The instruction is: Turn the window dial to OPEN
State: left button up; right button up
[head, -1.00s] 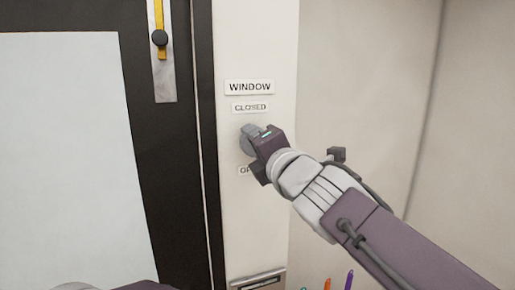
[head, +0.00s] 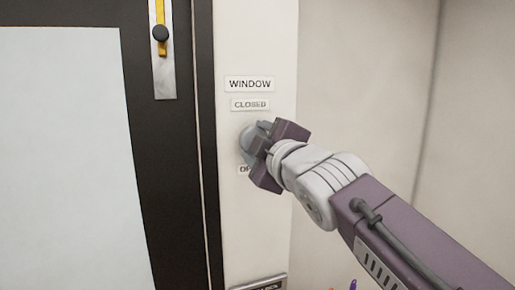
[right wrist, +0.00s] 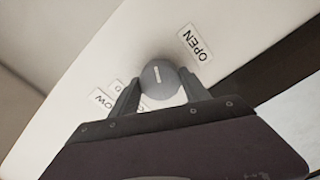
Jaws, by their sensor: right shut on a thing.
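The round grey window dial (head: 246,137) is on a white panel, below the WINDOW sign (head: 250,84) and CLOSED label (head: 250,104). The OPEN label (head: 244,169) is below it, partly hidden by my right gripper (head: 261,141). My right gripper is shut on the dial, with a finger on each side. In the right wrist view the dial (right wrist: 160,87) shows a short white mark, pointing to the picture's top. The OPEN label there (right wrist: 195,43) is to the upper right of the dial, so the mark does not point straight at it. My left gripper is not in view.
A black-framed pale pane (head: 65,150) stands left of the panel. A metal plate with a yellow strip and black knob (head: 160,34) is at its upper right. A small dark-labelled fixture (head: 262,285) is low on the panel. Bare wall is on the right.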

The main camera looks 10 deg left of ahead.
jog(key=m+b, duration=0.3)
jog(key=m, duration=0.8)
jog(key=shift+m, duration=0.4)
dwell(0.3)
jog(key=o, duration=1.4)
jog(key=b+v, duration=0.4)
jog(key=v, duration=0.5)
